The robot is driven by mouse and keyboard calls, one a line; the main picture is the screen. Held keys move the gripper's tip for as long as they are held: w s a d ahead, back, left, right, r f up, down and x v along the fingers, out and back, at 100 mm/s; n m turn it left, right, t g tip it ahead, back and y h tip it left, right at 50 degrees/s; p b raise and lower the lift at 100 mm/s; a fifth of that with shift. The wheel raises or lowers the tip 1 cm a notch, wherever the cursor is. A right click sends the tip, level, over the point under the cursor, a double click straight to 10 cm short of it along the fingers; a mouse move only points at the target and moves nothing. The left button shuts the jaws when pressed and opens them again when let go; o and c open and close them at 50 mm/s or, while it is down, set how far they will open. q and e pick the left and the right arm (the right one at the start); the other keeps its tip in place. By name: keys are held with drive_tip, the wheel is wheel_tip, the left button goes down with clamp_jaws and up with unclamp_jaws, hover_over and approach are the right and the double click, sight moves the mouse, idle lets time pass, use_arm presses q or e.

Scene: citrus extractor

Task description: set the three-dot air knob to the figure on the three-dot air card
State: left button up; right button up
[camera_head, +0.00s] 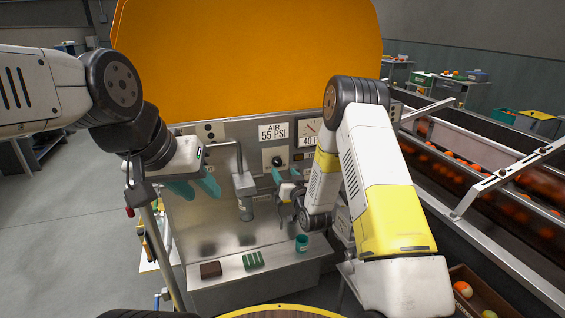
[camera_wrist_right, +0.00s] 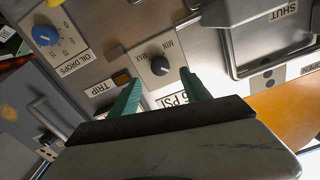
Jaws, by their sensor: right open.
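The air card (camera_head: 273,132) reads "AIR 55 PSI" on the steel panel; I cannot make out its dots. The black air knob (camera_head: 277,161) is below the card. In the right wrist view the knob (camera_wrist_right: 160,66) has MIN and MAX labels, and the card (camera_wrist_right: 176,101) is partly hidden by my gripper. My right gripper (camera_head: 284,173) is open; its teal fingertips (camera_wrist_right: 161,76) are spread at either side of the knob, apparently not touching it. My left gripper (camera_head: 197,187) is open and empty, left of the metal spout.
A blue oil-drops knob (camera_wrist_right: 45,35) and an amber trip light (camera_wrist_right: 122,77) are nearby. A spout (camera_head: 243,184) hangs between my grippers; a green block (camera_head: 253,261) lies on the ledge.

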sight(278, 163)
drive_tip(key=x, duration=0.7)
drive_tip(key=shift+w, duration=0.2)
clamp_jaws()
